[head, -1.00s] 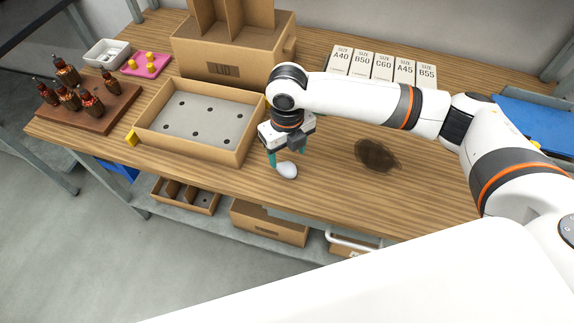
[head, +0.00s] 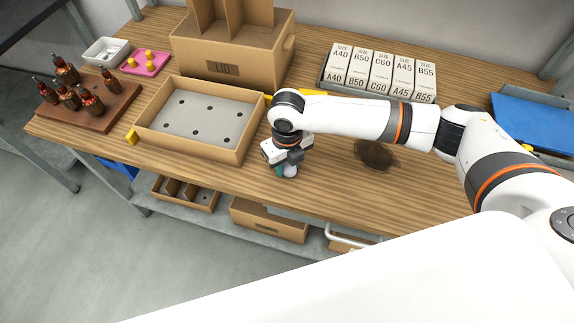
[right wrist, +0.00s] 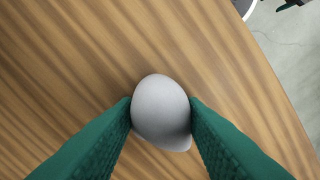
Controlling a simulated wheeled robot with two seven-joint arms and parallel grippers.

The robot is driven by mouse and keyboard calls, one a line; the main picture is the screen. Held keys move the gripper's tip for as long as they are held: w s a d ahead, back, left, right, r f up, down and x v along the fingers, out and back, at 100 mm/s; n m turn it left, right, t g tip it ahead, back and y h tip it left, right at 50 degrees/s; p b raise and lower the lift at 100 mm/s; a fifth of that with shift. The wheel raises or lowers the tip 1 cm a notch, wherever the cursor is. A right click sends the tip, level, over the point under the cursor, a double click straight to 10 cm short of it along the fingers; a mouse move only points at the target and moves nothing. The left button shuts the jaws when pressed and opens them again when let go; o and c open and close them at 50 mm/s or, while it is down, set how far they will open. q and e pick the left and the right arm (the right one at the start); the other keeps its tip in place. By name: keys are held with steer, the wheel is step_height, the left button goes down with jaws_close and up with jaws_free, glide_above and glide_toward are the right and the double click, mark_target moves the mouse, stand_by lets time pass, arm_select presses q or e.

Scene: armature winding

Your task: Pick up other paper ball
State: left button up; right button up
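A small white paper ball (right wrist: 160,110) lies on the wooden table, between the two green fingers of my right gripper (right wrist: 161,112) in the right wrist view. The fingers press close on its left and right sides, so the gripper looks shut on it. In the head view my right gripper (head: 286,172) points down near the front edge of the table, in front of the shallow cardboard box. The ball shows there only as a small pale patch at the fingertips. My left gripper is not in view.
The shallow cardboard box (head: 143,120) with a grey perforated insert stands to the left. A taller cardboard box (head: 262,65) is behind it. A dark patch (head: 375,154) marks the table to the right. White size boxes (head: 378,72) stand at the back.

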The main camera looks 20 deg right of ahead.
steer(key=shift+c, duration=0.9)
steer(key=shift+r, duration=0.1)
